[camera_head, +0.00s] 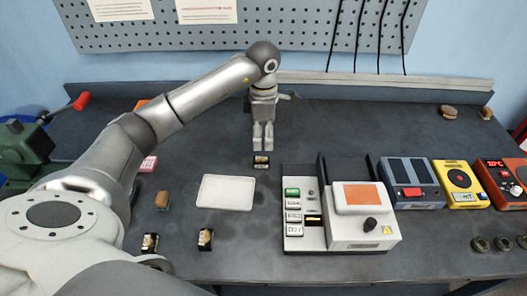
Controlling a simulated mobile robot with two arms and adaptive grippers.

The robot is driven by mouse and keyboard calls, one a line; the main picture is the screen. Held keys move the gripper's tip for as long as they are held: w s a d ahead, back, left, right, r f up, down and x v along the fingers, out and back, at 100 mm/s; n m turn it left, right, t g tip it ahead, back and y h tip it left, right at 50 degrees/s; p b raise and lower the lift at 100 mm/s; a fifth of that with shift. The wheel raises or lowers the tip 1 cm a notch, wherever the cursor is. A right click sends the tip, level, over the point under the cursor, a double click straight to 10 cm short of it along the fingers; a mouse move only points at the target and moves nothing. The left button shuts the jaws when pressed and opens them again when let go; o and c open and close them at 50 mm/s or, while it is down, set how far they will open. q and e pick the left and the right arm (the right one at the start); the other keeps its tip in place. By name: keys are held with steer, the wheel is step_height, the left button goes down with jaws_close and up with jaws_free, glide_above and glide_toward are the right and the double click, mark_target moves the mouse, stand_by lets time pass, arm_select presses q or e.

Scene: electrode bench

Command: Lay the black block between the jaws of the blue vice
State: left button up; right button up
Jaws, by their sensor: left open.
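My left gripper (263,146) points down at the middle of the bench, with its fingers slightly apart. A small dark block with a pale marking (261,162) lies just below the fingertips; I cannot tell whether they touch it. Two similar small dark blocks, one on the left (150,243) and one on the right (206,239), stand near the front edge. I cannot tell which is the black block. No blue vice is clear; a green machine (27,150) with a red-knobbed lever stands at far left, partly cut off. My right gripper is out of view.
A white plate (226,192) lies left of a boxed instrument (365,215). A blue-grey device (410,183), a yellow device (459,183) and a red device (502,181) stand to the right. The bench's back middle is clear.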

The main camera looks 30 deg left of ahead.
arm_select(q)
steer(key=shift+o, duration=0.4)
steer(key=shift+r, duration=0.95)
steer(key=y, duration=0.1)
glide_above(262, 160)
steer(key=shift+g, duration=0.4)
step_height(262, 160, down, 7)
steer(key=shift+s+d+r+b, duration=0.1)
steer(key=shift+d+r+b, duration=0.1)
steer(key=shift+b, duration=0.15)
step_height(262, 160, down, 4)
steer(key=shift+a+f+p, duration=0.1)
steer(key=shift+a+p, duration=0.05)
steer(key=shift+p, duration=0.95)
steer(key=shift+a+f, duration=0.1)
steer(key=shift+f, duration=0.5)
steer(key=shift+r, duration=0.1)
jaws_close()
